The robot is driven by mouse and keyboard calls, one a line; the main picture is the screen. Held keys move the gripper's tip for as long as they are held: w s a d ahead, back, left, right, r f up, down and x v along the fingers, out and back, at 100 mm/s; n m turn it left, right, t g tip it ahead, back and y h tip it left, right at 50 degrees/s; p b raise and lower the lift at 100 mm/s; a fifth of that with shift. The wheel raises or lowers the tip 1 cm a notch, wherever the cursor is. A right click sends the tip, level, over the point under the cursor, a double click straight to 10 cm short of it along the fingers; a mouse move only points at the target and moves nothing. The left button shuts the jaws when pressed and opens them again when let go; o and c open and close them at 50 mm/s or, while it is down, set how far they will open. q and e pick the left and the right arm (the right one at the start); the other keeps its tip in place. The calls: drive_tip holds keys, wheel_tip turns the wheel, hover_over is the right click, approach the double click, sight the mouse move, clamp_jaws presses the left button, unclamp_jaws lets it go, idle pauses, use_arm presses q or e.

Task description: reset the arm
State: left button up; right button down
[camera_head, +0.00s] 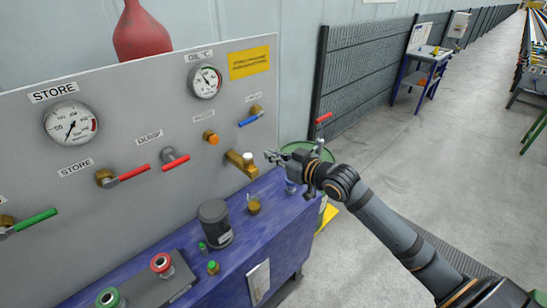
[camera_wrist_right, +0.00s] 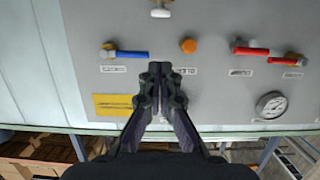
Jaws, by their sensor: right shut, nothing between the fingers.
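My right gripper (camera_head: 272,157) is at the end of my right arm, which comes in from the lower right in the head view. It is in front of the grey panel (camera_head: 225,120), close to a brass spout (camera_head: 242,163); I cannot tell whether they touch. In the right wrist view my right gripper (camera_wrist_right: 160,70) has its fingers together with nothing between them, and the panel (camera_wrist_right: 215,85) appears upside down behind them. My left gripper is in neither view.
The panel carries gauges (camera_head: 71,123), red levers (camera_head: 131,173), a blue lever (camera_head: 251,121) and an orange knob (camera_head: 211,138). On the blue bench (camera_head: 235,258) stand a dark jar (camera_head: 215,222) and a small amber cup (camera_head: 253,204). Open floor (camera_head: 400,150) lies to the right.

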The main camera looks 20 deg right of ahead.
drive_tip(key=shift+s+r, duration=0.1)
drive_tip(key=shift+s, duration=0.1)
idle(0.3)
